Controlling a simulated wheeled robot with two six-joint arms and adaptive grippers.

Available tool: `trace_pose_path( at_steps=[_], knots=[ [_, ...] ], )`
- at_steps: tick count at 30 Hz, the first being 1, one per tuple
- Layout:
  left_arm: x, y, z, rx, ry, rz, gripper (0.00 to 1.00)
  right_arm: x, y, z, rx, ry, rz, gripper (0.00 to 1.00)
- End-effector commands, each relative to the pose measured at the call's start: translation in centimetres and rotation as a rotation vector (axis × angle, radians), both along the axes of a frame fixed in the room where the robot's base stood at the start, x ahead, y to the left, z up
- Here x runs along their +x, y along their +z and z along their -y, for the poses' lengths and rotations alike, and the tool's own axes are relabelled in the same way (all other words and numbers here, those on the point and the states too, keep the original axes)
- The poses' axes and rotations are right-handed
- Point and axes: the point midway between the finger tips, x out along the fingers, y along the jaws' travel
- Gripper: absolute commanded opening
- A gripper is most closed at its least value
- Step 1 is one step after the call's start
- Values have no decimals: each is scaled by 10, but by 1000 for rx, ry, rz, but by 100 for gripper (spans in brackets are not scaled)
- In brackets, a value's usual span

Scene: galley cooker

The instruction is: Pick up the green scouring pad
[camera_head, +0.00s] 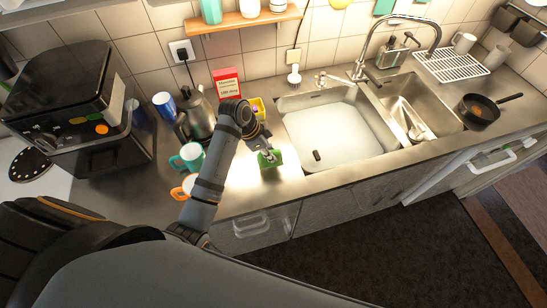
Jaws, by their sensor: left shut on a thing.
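The green scouring pad (269,159) is on or just above the steel counter, left of the filled sink. My left gripper (268,154) reaches it from the upper left, and its fingers are shut on the pad. The fingers hide part of the pad, and I cannot tell whether it touches the counter. My right gripper is not in view.
The white-filled sink basin (330,130) lies right of the pad. A teal mug (190,156), an orange mug (185,187) and a kettle (196,117) stand to the left. A yellow box (258,106) and a red box (227,83) are behind.

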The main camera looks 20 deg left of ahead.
Motion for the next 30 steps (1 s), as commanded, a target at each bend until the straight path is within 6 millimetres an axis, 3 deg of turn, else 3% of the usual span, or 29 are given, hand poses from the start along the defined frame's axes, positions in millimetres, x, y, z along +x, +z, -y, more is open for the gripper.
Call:
trace_pose_path(
  at_steps=[4, 8, 12, 21, 30],
  knots=[
    [-34, 40, -16, 8, -2, 8, 3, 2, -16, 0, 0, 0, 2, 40],
    [-75, 55, -34, 14, -6, 1, 3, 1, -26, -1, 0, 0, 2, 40],
    [-96, 69, -42, 12, -4, -1, 3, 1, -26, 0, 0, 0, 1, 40],
    [-111, 79, -47, 2, -1, 2, 3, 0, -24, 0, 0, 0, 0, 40],
    [-112, 80, -47, -1, 0, 0, 3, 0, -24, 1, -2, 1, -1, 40]
  ],
)
